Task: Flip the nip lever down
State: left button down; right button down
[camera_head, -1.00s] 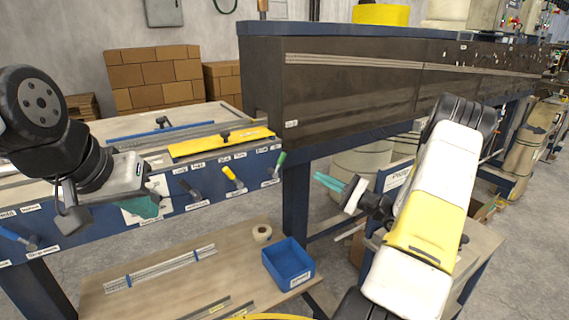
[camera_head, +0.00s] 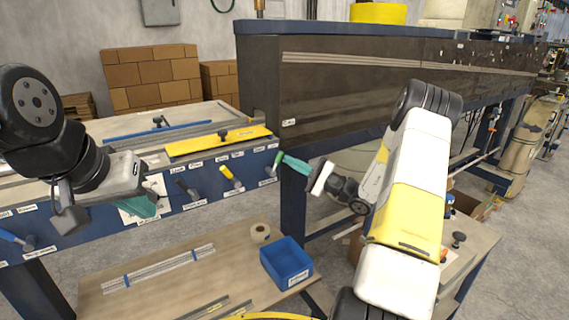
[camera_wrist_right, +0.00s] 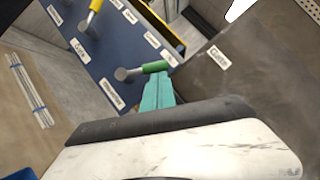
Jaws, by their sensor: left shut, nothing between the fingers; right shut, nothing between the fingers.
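A row of levers is on the blue front panel (camera_head: 205,192) of the machine at left. The green-handled lever (camera_wrist_right: 155,67) is at the panel's right end; its label is too small to read surely as the nip lever. My right gripper (camera_head: 291,163) has its teal fingers shut and empty, with the tips right at the green handle. In the right wrist view the fingers (camera_wrist_right: 157,92) overlap the handle's end; contact cannot be told. My left gripper (camera_head: 146,207) is shut and empty in front of the panel's left part, away from the green lever.
A yellow lever (camera_head: 230,176), a black lever (camera_head: 187,190) and a blue lever (camera_head: 15,238) are on the same panel. The dark machine housing (camera_head: 350,95) stands right of the green lever. Below are a wooden table with a blue bin (camera_head: 287,263) and a tape roll (camera_head: 260,233).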

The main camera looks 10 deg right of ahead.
aim_at(282, 156)
jog(key=shift+s+a+r+n+g, duration=0.1)
jog(key=shift+a+r+n+g, duration=0.1)
jog(key=shift+r+n+g, duration=0.3)
dwell(0.3)
jog(key=a+n+g+h, duration=0.1)
jog(key=n, duration=0.1)
jog(key=a+r+n+h, duration=0.1)
jog(key=n, duration=0.1)
jog(key=s+a+r+n+g+h, duration=0.1)
jog(key=n, duration=0.1)
jog(key=shift+a+r+n+g, duration=0.1)
jog(key=shift+n+g, duration=0.2)
jog(key=shift+s+a+r+n+h, duration=0.1)
jog(key=shift+s+a+n+h, duration=0.2)
jog(key=shift+a+n, duration=0.2)
jog(key=shift+s+a+n+h, duration=0.15)
jog(key=shift+a+n+h, duration=0.25)
jog(key=shift+a+n, duration=0.1)
jog(key=shift+a, duration=0.1)
